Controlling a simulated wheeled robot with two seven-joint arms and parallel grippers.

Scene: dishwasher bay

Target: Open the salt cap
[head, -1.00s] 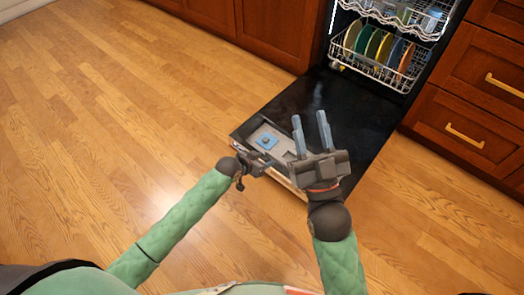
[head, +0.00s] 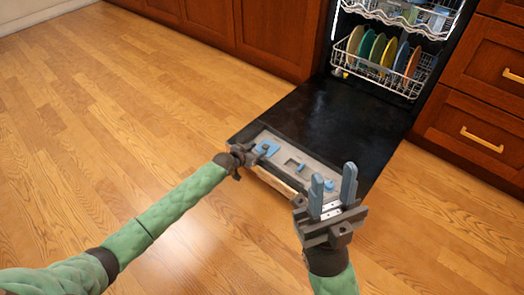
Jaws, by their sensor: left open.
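The black dishwasher door (head: 330,115) lies folded down, with a grey panel (head: 310,163) along its near end. I cannot tell which is the salt cap. My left gripper (head: 256,152) is open at the panel's left end, right beside the blue square part. Its fingers are small here, and contact cannot be told. My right gripper (head: 333,172) is open and empty, fingers pointing up, near the panel's right end.
The lower rack (head: 380,72) holds several coloured plates inside the dishwasher. An upper rack (head: 400,18) is above it. Wooden cabinets (head: 275,40) and drawers (head: 470,130) flank the machine. The wooden floor to the left is clear.

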